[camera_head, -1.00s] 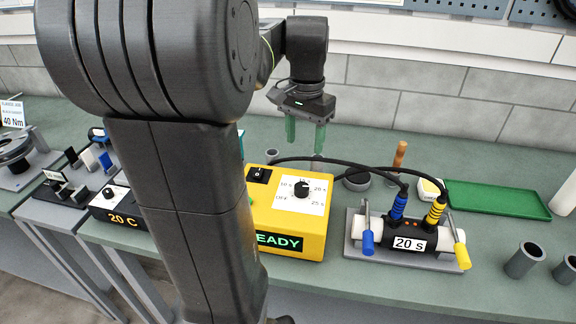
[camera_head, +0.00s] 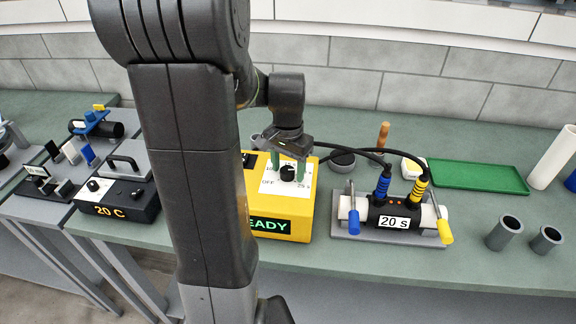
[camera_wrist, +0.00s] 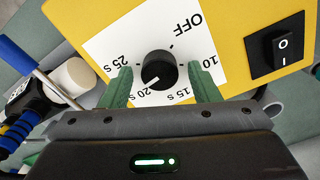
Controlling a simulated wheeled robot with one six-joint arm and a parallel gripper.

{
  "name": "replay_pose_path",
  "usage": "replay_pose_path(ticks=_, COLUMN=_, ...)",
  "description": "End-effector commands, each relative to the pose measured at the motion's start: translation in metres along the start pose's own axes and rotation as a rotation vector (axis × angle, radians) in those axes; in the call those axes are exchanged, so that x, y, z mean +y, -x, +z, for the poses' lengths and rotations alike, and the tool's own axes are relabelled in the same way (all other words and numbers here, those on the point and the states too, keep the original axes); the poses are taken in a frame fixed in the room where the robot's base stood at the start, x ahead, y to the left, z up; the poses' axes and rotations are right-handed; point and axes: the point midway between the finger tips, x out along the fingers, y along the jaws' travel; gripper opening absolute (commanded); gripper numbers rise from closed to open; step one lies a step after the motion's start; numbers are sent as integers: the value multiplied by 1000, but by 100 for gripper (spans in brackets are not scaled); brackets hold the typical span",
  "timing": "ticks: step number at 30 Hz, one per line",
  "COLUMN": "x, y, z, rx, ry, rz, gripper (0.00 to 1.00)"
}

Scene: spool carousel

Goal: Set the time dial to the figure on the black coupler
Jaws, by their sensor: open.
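The yellow control box (camera_head: 306,218) has a white dial face with OFF, 10 s, 15 s, 20 s and 25 s, and a READY display. Its black time dial (camera_wrist: 159,70) shows a pale line at the lower left, seemingly towards the 20 s figure. The black coupler (camera_head: 408,209) sits in a clamp fixture right of the box, with a label reading 20 s. My gripper (camera_head: 288,170) is open over the dial; in the wrist view its green fingers (camera_wrist: 160,76) stand on either side of the knob, with gaps showing between fingers and knob.
A rocker switch (camera_wrist: 283,49) is on the box beside the dial face. Black cables with blue and yellow plugs (camera_head: 420,187) run to the coupler. A green tray (camera_head: 478,177) and grey cups (camera_head: 503,232) lie further right. A 20 C unit (camera_head: 118,205) is at left.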

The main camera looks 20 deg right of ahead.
Motion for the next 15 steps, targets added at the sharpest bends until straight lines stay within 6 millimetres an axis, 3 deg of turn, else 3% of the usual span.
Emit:
replay_pose_path(ticks=6, x=0, y=0, z=0, rx=0, ry=0, rz=0, gripper=54)
replay_pose_path(ticks=12, x=0, y=0, z=0, rx=0, ry=0, rz=0, gripper=14)
replay_pose_path(ticks=15, x=0, y=0, z=0, rx=0, ry=1, rz=0, gripper=11)
